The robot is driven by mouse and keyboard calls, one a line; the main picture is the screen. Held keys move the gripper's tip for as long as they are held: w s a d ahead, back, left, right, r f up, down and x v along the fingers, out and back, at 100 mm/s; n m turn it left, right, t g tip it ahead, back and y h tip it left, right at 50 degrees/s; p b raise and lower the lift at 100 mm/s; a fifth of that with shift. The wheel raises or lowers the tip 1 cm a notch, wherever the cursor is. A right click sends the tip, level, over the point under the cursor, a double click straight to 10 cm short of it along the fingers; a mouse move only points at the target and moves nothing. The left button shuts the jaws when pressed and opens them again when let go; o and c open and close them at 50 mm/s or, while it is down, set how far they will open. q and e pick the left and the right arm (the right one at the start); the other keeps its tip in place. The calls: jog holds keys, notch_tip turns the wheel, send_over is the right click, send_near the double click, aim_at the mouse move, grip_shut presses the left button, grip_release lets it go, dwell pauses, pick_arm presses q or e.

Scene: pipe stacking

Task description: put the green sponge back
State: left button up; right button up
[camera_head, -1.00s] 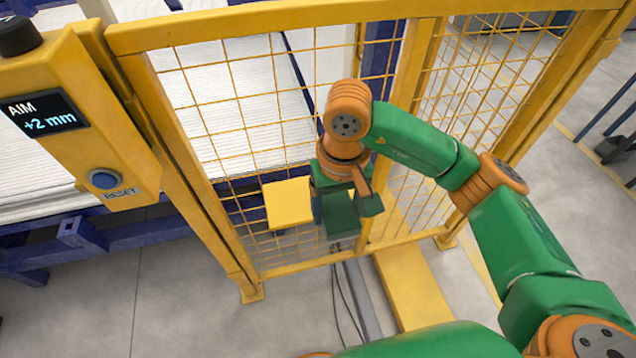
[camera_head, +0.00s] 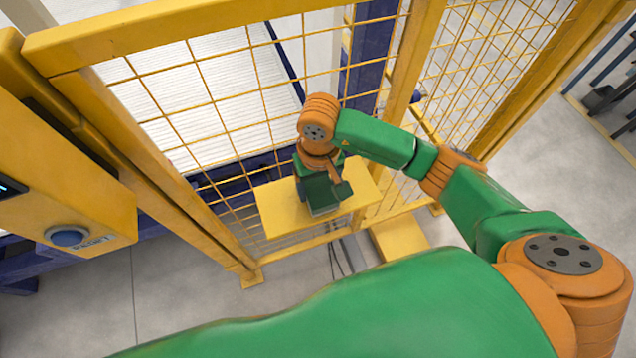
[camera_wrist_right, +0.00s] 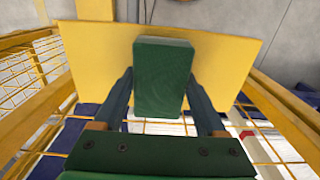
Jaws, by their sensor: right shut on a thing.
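The green sponge (camera_wrist_right: 163,78) is a dark green block between the two fingers of my right gripper (camera_wrist_right: 162,90) in the right wrist view. The gripper is shut on it. In the head view my right gripper (camera_head: 322,200) points down over a flat yellow shelf (camera_head: 278,212) at the mesh fence, and the arm hides part of that shelf. The shelf (camera_wrist_right: 92,62) lies behind the sponge in the wrist view. I cannot tell whether the sponge touches it. My left gripper is not in view.
A yellow mesh fence (camera_head: 142,42) stands around the shelf. A yellow control box with a blue button (camera_head: 68,236) is at the left. Beyond the mesh is a white ribbed surface (camera_head: 225,95). Grey floor (camera_head: 190,285) is open below.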

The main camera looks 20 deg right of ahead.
aim_at(318, 186)
jog(key=shift+f, duration=0.35)
jog(key=shift+w, duration=0.25)
jog(key=shift+f, duration=0.2)
jog(key=o, duration=1.5)
jog(key=shift+s+r, duration=0.1)
jog(key=shift+r, duration=0.05)
jog(key=shift+o, duration=0.2)
jog(key=shift+r, duration=0.35)
notch_tip(318, 186, up, 12)
jog(key=b, duration=0.1)
jog(key=shift+f, duration=0.25)
jog(key=shift+f, duration=0.1)
